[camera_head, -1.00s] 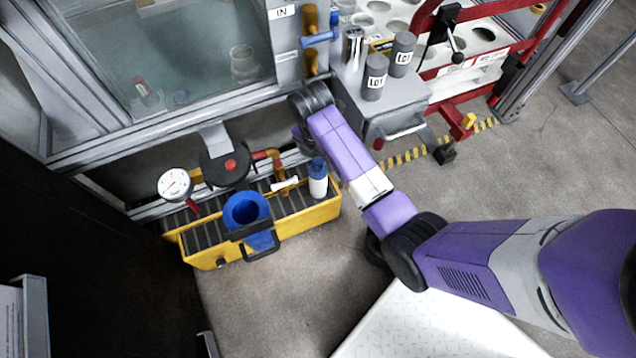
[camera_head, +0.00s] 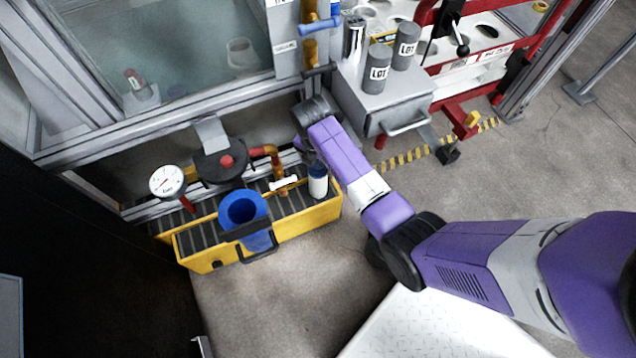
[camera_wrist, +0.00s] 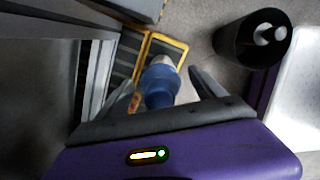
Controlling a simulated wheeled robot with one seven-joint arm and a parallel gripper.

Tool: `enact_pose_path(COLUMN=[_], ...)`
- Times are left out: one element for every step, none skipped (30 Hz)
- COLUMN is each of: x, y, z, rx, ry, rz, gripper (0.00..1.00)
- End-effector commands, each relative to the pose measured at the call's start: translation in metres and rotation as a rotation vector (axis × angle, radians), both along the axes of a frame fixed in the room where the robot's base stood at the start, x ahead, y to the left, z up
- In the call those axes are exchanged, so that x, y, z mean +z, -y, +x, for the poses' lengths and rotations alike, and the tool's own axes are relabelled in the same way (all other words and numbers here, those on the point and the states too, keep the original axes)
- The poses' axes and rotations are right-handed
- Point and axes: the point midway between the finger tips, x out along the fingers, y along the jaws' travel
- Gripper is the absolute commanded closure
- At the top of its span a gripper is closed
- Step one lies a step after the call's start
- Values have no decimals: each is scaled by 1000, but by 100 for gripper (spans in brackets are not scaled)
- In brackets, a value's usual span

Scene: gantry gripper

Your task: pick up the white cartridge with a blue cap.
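The white cartridge with a blue cap (camera_head: 318,182) stands upright at the right end of the yellow tray (camera_head: 297,228). In the wrist view its blue cap (camera_wrist: 160,88) faces the camera, with a little of the pale body showing beyond it. My gripper (camera_wrist: 155,74) is open, with one finger on each side of the cap in the picture. Gaps show between the cap and both fingers; I cannot tell how far below them the cartridge is. In the head view my gripper is mostly hidden behind my wrist, just above and left of the cartridge.
A blue funnel-like cup (camera_head: 243,208), a pressure gauge (camera_head: 167,181) and a valve with orange-brown pipe (camera_head: 272,160) crowd the tray's left and middle. A glass-fronted cabinet (camera_head: 190,50) stands behind. Open floor lies in front.

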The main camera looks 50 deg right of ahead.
Motion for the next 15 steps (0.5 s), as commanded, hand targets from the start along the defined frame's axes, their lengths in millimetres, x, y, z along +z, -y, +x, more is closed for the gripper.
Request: enact_pose_path(x=[0,0,0,0,0,0,0,0,1,1,1,1,1,1,1], y=[0,0,0,0,0,0,0,0,0,0,0,0,0,0,0], z=[0,0,0,0,0,0,0,0,0,0,0,0,0,0,0], rx=[0,0,0,0,0,0,0,0,0,0,0,0,0,0,0], ry=[0,0,0,0,0,0,0,0,1,1,1,1,1,1,1], rz=[0,0,0,0,0,0,0,0,-1,-1,-1,-1,-1,-1,-1], gripper=[31,37,45,51,56,64,70,76,81,82,82,82,82,82,82])
